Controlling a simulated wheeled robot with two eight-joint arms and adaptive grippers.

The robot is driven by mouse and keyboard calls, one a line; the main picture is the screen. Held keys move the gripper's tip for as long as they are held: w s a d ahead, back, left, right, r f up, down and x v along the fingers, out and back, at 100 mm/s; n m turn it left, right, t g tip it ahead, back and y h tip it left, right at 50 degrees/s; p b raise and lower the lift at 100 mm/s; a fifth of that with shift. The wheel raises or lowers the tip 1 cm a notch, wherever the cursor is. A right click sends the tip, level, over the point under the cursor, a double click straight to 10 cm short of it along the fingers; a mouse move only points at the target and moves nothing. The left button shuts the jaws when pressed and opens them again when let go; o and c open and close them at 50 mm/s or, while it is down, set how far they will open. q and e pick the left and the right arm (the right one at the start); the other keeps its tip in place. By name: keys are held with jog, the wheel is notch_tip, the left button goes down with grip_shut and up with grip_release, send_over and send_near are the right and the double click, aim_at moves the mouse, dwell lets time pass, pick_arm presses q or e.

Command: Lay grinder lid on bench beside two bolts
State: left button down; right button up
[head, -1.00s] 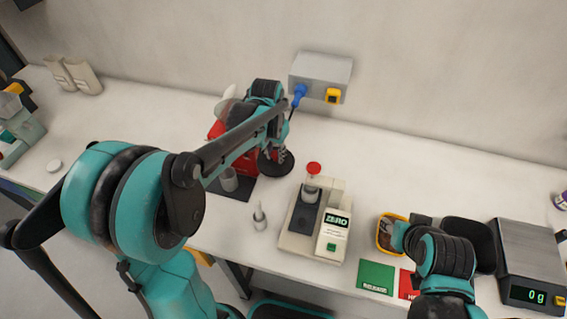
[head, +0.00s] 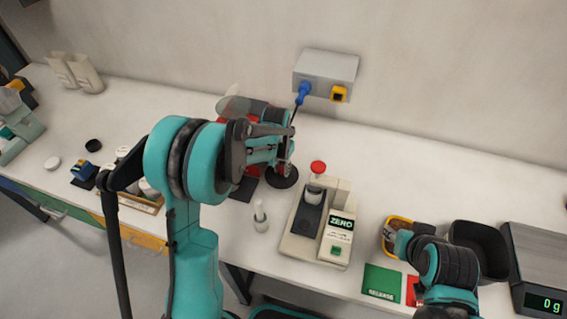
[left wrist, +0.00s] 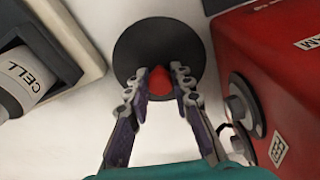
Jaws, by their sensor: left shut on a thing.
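The grinder lid (head: 282,178) is a dark round disk; in the left wrist view the lid (left wrist: 137,50) shows a red knob (left wrist: 158,80). My left gripper (left wrist: 158,88) is shut on that knob from above. The lid lies level over the bench; I cannot tell whether it touches it. The red grinder (left wrist: 275,60) stands right of the lid in the left wrist view, apart from it. In the head view my arm hides most of it. Two bolts cannot be made out clearly. My right gripper (head: 402,243) is over a yellow tub (head: 394,222), fingertips unclear.
A tester marked ZERO (head: 341,228) stands right of the lid, with a small white bottle (head: 260,218) in front. A grey wall box (head: 326,72) holds a blue plug. A green card (head: 383,282), black bin (head: 482,238) and scale (head: 545,265) are at right.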

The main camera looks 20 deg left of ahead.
aim_at(283, 163)
pick_arm(q)
jog(key=w, duration=0.1)
jog(key=w+f, duration=0.1)
jog(key=w, duration=0.1)
jog(key=shift+w+a+b, duration=0.15)
jog(key=shift+w+b, duration=0.15)
jog(key=shift+b, duration=0.1)
jog(key=shift+f, duration=0.25)
jog(key=shift+s+r, duration=0.1)
jog(key=shift+r, duration=0.1)
jog(key=shift+f, duration=0.1)
jog(key=shift+f, duration=0.15)
jog(key=c, duration=1.3)
grip_release()
